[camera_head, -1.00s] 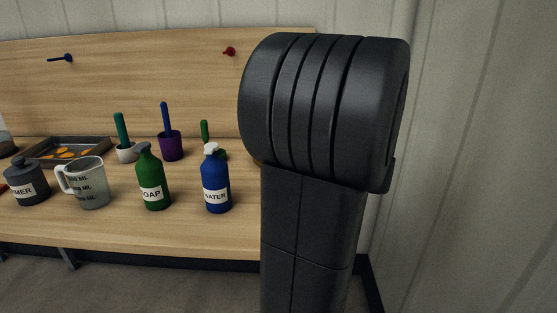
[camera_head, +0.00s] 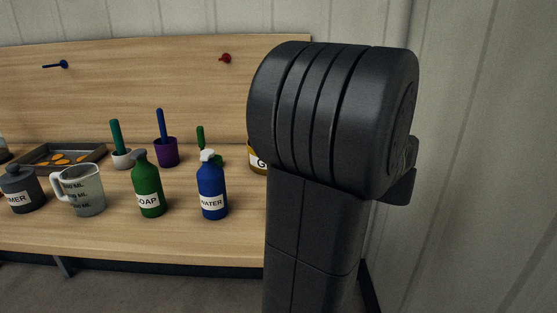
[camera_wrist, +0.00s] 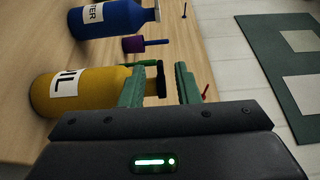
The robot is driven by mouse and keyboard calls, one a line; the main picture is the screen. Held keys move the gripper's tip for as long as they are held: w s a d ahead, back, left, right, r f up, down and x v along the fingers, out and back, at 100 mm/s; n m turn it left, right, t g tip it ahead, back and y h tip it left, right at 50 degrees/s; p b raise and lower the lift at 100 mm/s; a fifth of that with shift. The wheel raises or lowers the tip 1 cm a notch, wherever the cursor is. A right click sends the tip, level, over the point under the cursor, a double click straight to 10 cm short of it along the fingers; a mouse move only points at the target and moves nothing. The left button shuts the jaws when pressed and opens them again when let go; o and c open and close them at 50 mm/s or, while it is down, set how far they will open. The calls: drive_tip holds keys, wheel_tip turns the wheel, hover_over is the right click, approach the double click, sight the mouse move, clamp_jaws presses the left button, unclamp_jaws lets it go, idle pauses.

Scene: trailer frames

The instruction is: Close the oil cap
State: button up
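In the wrist view, a yellow bottle (camera_wrist: 85,90) lies sideways in the picture, with a white label that reads "IL" as far as it shows. A dark cap part (camera_wrist: 157,82) shows at its neck end, partly hidden; I cannot tell whether it sits closed. My gripper (camera_wrist: 160,88) has two green fingers apart, one on either side of this dark part, with a gap to the right finger. Whether the left finger touches the bottle is unclear.
A blue water bottle (camera_head: 212,190), green soap bottle (camera_head: 147,190), measuring jug (camera_head: 83,193) and grey bottle (camera_head: 22,190) stand along the wooden bench (camera_head: 120,235). Cups with handled tools and a metal tray (camera_head: 90,152) stand behind. A yellow container (camera_head: 257,159) peeks out beside my arm.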

drive_tip(key=v, duration=0.9)
drive_tip(key=shift+p, duration=0.3)
drive_tip(key=x, duration=1.3)
drive_tip(key=shift+w+a+m, duration=0.15)
drive_tip(key=shift+a+m, duration=0.15)
drive_tip(key=shift+a, duration=0.05)
drive_tip(key=shift+r, duration=0.15)
drive_tip(key=shift+b, duration=0.3)
